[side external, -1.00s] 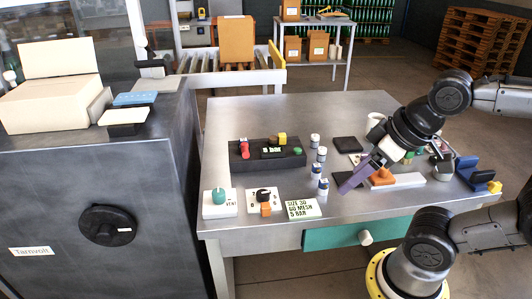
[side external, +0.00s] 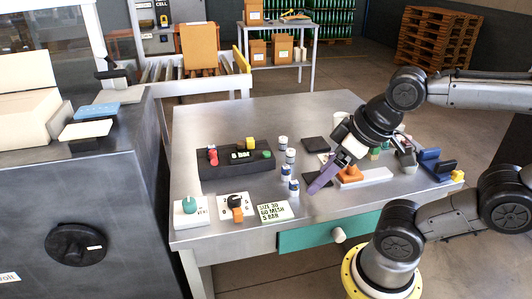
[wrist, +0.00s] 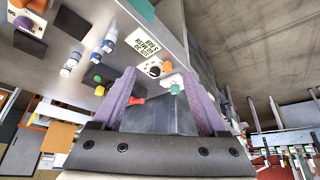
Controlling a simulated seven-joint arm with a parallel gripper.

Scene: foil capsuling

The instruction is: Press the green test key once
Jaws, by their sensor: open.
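The black control box (side external: 222,171) stands on the steel table, with a small display, a red lever (side external: 213,157) at its left and a yellow part (side external: 250,143) at its back. A small green key (side external: 267,154) sits at the box's right end. A green key also shows in the wrist view (wrist: 99,90). My gripper (side external: 315,187) has long purple fingers pointing down and left. It is right of the control box, beyond the small bottles, and apart from the key. In the wrist view my gripper (wrist: 160,74) is open with nothing between its fingertips.
Several small white-and-blue bottles (side external: 285,172) stand between the box and my gripper. In front are a green-knobbed block (side external: 190,212), a dial block (side external: 234,207) and a text card (side external: 272,212). An orange-handled item (side external: 350,174) and a blue holder (side external: 440,167) are at the right.

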